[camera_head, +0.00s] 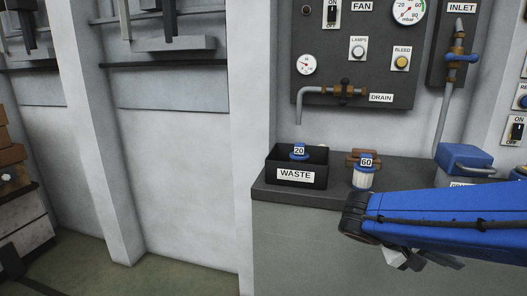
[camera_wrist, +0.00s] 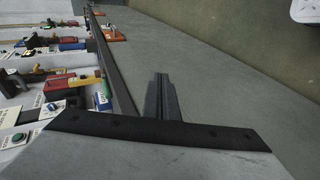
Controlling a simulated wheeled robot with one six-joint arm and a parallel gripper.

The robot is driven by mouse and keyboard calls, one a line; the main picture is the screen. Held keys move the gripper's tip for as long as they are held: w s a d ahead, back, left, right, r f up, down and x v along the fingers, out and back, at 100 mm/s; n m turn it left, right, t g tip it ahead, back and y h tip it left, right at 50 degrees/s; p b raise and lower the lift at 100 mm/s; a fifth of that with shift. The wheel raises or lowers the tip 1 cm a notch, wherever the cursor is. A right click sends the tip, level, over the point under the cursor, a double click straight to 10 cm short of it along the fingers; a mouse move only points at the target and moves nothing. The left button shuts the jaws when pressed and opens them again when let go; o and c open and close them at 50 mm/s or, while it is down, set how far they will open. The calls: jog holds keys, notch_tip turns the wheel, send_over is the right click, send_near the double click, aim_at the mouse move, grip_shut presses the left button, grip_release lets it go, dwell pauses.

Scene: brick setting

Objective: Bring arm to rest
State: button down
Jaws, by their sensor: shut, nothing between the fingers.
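My arm is the blue link (camera_head: 450,222) that reaches in from the right edge of the head view, in front of the bench. Its dark rounded joint is at the left end. Grey and black parts of mine show below the link, partly hidden by it. In the wrist view my gripper (camera_wrist: 162,85) shows as two dark fingers close together, shut and empty. They point over a plain grey surface and touch nothing that I can see.
A grey bench (camera_head: 258,192) carries a black WASTE bin (camera_head: 295,176) with a blue-topped item 20, a filter marked 60 (camera_head: 363,178) and a blue box (camera_head: 464,158). A panel (camera_head: 390,105) with gauges and a drain pipe is behind. Brown boxes (camera_head: 10,153) stand at far left.

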jog(key=s+a+f+y, duration=0.2)
jog(key=s+f+y, duration=0.2)
jog(key=a+f+n+t+y, duration=0.1)
jog(key=a+n+t+y, duration=0.1)
jog(key=a+t+y, duration=0.3)
jog(key=s+a+y, duration=0.1)
jog(key=a+y, duration=0.2)
jog(key=a, duration=0.4)
jog(key=shift+f+t, duration=0.3)
jog(key=shift+w, duration=0.1)
